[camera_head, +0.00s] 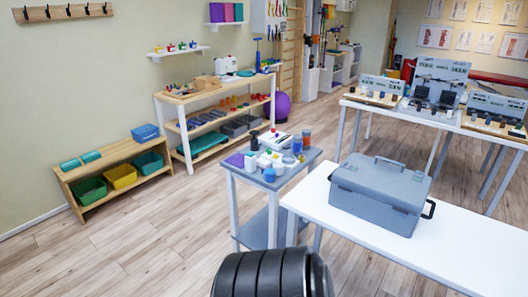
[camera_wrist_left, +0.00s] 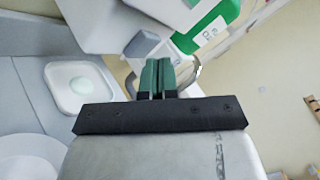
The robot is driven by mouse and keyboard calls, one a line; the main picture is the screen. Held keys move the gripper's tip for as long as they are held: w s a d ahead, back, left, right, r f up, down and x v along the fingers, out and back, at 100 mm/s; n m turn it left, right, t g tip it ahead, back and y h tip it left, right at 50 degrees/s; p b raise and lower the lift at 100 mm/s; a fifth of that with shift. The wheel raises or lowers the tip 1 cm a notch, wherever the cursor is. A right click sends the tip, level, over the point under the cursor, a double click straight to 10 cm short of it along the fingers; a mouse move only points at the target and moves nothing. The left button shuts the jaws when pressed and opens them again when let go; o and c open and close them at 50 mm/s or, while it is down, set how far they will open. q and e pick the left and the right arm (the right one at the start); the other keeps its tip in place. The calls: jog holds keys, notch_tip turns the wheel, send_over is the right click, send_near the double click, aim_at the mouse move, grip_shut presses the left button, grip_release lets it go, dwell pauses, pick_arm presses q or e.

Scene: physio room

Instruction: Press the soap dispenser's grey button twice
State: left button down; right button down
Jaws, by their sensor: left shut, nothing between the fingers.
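My left gripper (camera_wrist_left: 158,80) shows in the left wrist view with its dark green fingers shut together and nothing between them. Just beyond the fingertips is a small light grey block (camera_wrist_left: 148,46) under a pale housing (camera_wrist_left: 105,22); it may be the soap dispenser's button. I cannot tell whether the fingertips touch it. A green container (camera_wrist_left: 208,25) with a white label sits beside it and looks like part of the dispenser. No soap dispenser is clear in the head view. My right gripper is in neither view.
In the wrist view, a white dish (camera_wrist_left: 62,98) with pale green soap lies left of the fingers, and a curved metal piece (camera_wrist_left: 190,76) is close on their right. In the head view, a grey case (camera_head: 380,190) stands on a white table (camera_head: 465,240).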

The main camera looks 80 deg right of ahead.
pick_arm(q)
jog(key=shift+w+a, duration=0.25)
jog(key=shift+a, duration=0.1)
dwell(0.4)
jog(key=shift+s+d, duration=0.3)
jog(key=shift+d, duration=0.05)
dwell(0.3)
jog(key=s+d+p, duration=0.1)
jog(key=s+d, duration=0.2)
jog(key=d, duration=0.2)
dwell(0.3)
jog(key=shift+d+p, duration=0.1)
jog(key=shift+p, duration=0.2)
dwell(0.5)
